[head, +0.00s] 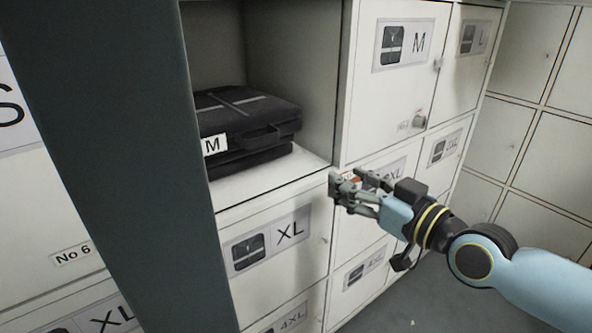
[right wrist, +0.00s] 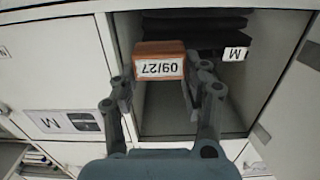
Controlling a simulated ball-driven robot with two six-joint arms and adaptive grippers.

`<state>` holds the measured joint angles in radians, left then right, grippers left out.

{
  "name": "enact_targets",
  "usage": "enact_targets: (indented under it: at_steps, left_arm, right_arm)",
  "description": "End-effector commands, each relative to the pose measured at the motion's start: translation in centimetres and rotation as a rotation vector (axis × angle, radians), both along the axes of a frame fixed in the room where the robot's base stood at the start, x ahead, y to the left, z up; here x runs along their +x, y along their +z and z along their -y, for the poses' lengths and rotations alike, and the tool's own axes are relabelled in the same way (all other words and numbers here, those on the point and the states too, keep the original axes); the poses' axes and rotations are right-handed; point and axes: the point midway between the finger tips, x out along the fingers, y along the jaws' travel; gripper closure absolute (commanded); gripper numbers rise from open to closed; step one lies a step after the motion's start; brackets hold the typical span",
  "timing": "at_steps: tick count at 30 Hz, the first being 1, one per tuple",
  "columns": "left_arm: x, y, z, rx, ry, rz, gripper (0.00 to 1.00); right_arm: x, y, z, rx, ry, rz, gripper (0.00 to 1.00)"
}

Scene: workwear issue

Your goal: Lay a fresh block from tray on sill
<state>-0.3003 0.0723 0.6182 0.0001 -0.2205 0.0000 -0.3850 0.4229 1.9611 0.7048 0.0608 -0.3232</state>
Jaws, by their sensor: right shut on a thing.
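My right gripper (head: 345,186) is shut on an orange block (right wrist: 160,50) with a white label that reads 09/27, upside down in the right wrist view. In the head view only a small bit of the block shows between the fingers. The gripper is in front of the lockers, just right of the open compartment's front edge. That compartment's pale floor, with a bare front strip (head: 262,184), looks like the sill. No tray can be made out. My left gripper is not in view.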

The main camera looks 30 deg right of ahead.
Motion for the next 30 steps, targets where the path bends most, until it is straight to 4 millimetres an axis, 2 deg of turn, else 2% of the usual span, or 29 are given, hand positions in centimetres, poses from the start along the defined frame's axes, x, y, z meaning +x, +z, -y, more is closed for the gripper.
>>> enact_targets:
  at_steps: [1,3,9,17,23,24,25,30]
  left_arm:
    - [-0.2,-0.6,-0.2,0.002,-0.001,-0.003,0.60]
    - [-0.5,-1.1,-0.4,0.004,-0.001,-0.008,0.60]
    - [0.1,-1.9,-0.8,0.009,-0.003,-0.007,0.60]
    - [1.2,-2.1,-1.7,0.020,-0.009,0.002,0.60]
    - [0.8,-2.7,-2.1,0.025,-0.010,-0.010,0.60]
    - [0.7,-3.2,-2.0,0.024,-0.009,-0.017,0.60]
    - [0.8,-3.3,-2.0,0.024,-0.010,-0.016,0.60]
    - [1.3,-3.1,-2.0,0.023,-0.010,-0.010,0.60]
  right_arm:
    - [1.7,-0.2,-0.2,0.004,-0.003,0.006,0.76]
    - [3.8,-0.2,-0.5,0.004,-0.002,0.005,0.76]
    - [8.8,-0.1,-1.2,0.003,-0.001,0.002,0.76]
    - [11.5,0.0,-1.6,0.002,0.001,0.000,0.76]
    - [15.0,-0.1,-2.2,0.003,0.001,0.000,0.76]
    - [14.6,-1.3,-2.1,0.000,0.001,-0.006,0.76]
    - [14.6,-1.6,-2.1,0.001,0.001,-0.006,0.76]
    - [14.6,-1.5,-2.1,0.000,0.001,-0.002,0.76]
